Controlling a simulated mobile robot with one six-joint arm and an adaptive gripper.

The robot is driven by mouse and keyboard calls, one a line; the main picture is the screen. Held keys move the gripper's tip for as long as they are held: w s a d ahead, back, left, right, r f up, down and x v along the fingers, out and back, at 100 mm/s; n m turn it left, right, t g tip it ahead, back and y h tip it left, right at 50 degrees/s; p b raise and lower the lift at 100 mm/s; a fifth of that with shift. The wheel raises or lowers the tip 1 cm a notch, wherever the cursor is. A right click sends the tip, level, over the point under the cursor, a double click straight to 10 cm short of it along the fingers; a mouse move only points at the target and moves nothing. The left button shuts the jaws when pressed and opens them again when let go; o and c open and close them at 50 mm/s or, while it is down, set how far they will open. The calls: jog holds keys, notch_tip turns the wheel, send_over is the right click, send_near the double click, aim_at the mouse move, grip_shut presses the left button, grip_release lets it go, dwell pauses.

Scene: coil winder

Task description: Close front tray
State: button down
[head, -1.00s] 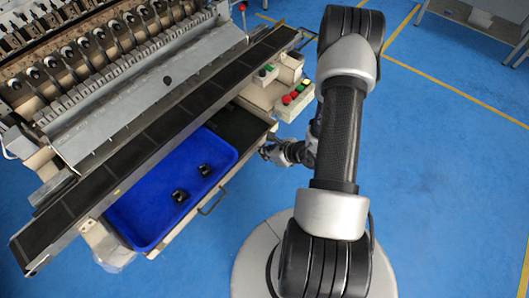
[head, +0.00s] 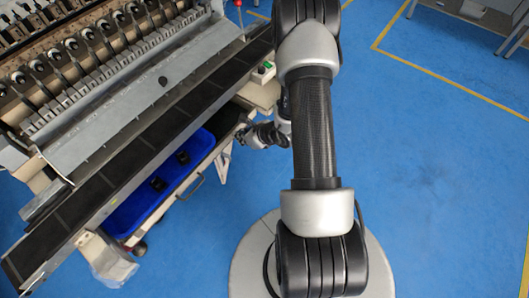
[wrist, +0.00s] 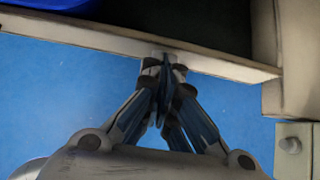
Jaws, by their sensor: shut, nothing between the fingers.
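My gripper (head: 243,136) is at the right end of the tray front in the head view. In the wrist view my gripper (wrist: 165,62) is shut and empty, its fingertips at the outside of the tray's front wall (wrist: 215,62); they appear to touch it.
The coil winder (head: 110,85) fills the left side. A control box with buttons (head: 263,72) stands right of the tray, and its beige housing is close by in the wrist view. A clear plastic bag (head: 108,262) hangs at the lower left. Blue floor is open to the right.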

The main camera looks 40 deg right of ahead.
aim_at(233, 131)
jog(key=w, duration=0.2)
jog(key=w+a, duration=0.1)
jog(key=shift+w+b, duration=0.35)
jog(key=shift+w, duration=0.05)
jog(key=shift+w+r, duration=0.15)
jog(key=shift+w, duration=0.25)
